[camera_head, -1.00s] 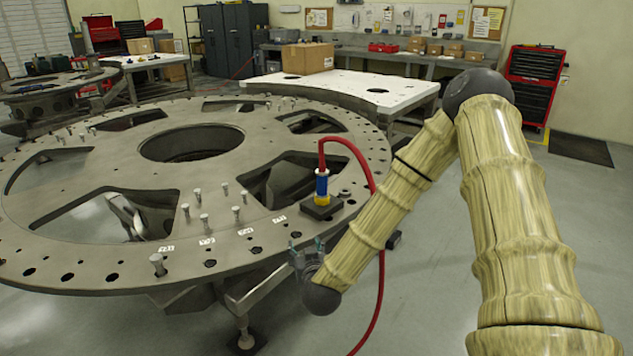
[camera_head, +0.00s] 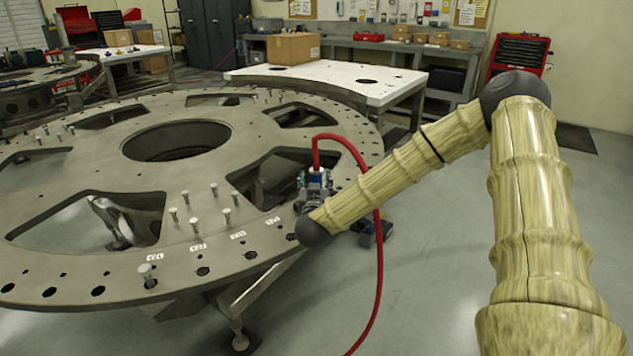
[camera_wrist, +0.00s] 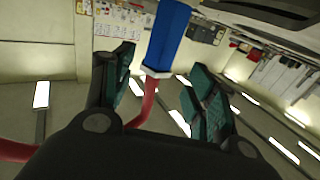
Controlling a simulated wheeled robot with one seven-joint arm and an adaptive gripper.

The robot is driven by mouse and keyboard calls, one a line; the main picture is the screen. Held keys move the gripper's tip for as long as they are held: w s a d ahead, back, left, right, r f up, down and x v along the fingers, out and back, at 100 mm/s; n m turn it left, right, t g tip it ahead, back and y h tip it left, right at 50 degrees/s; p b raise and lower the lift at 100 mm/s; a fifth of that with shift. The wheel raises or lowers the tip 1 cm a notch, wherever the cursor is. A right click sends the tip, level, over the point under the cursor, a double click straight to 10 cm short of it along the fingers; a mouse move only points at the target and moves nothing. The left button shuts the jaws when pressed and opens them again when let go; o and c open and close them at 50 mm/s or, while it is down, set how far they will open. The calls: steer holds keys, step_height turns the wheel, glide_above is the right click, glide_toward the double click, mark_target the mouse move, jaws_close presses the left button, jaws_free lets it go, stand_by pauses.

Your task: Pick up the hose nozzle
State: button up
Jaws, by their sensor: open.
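The hose nozzle (camera_head: 318,174) stands near the right edge of the big round metal plate (camera_head: 95,235), with only a bit of its blue body showing in the head view. Its red hose (camera_head: 372,300) arches up from it, then drops to the floor. My gripper (camera_head: 314,184) is in front of the nozzle and hides its lower part. In the wrist view the blue nozzle body (camera_wrist: 168,35) lies between the lines of the two teal-padded fingers (camera_wrist: 160,68), with gaps on both sides. My gripper is open. I cannot tell how deep the nozzle sits between the pads.
Short metal pins (camera_head: 213,190) stand on the plate left of my gripper. The plate has large cutouts and rim holes. A white-topped table (camera_head: 340,82) with a cardboard box (camera_head: 293,48) stands behind. The floor to the right is mostly open.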

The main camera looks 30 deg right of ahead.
mark_target(316, 177)
steer(key=shift+f+p+x, duration=0.15)
steer(key=shift+p+x, duration=0.25)
steer(key=shift+x, duration=0.9)
steer(key=shift+f+p+x, duration=0.1)
steer(key=shift+p+x, duration=0.25)
steer(key=shift+x, duration=0.9)
steer(key=shift+s+d, duration=0.1)
steer(key=shift+d, duration=0.1)
steer(key=c, duration=1.2)
steer(key=shift+o, duration=0.2)
